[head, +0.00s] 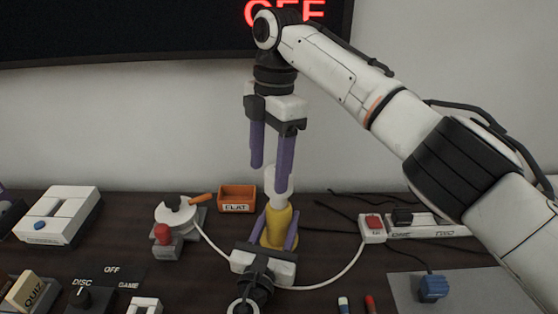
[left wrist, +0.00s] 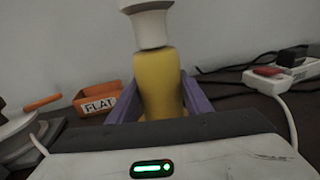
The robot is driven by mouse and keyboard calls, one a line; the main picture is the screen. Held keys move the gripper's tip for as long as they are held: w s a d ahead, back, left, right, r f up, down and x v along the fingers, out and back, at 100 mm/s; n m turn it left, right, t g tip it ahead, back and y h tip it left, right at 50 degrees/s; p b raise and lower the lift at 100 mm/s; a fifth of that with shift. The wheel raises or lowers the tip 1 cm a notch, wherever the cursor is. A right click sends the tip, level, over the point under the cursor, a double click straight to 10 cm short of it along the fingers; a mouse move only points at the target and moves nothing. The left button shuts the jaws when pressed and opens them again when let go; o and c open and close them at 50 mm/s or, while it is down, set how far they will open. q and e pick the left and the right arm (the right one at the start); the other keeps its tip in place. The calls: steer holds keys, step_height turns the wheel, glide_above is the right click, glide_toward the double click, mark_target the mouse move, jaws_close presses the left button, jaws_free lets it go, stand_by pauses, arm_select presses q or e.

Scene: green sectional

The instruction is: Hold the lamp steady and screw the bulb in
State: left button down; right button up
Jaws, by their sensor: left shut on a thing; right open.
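The yellow lamp (head: 279,224) stands upright on the dark table in the head view, and it also shows in the left wrist view (left wrist: 158,85). A white bulb-like piece (head: 278,184) sits at its top; the left wrist view shows it (left wrist: 151,29) cut off by the upper edge. I cannot tell how deep it is seated. My left gripper (head: 276,229) is shut on the lamp, with a purple finger on either side. My right gripper (head: 270,169) points down above the lamp, open, its fingertips near the bulb's top. Whether they touch it is unclear.
An orange tray labelled FLAT (head: 238,193) stands behind the lamp. A white ring-shaped fixture (head: 176,216) is to its left. A power strip (head: 425,228) with cables lies right. White cords run beside the lamp. A white box (head: 58,214) is far left.

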steer(key=shift+w+d+f+n+t+h, duration=0.25)
steer(key=shift+w+d+n+t+h, duration=0.25)
steer(key=shift+w+d+n, duration=0.55)
steer(key=shift+s+a, duration=0.1)
steer(key=shift+s, duration=0.1)
glide_above(279, 223)
steer(key=w, duration=0.3)
steer(key=shift+f, duration=4)
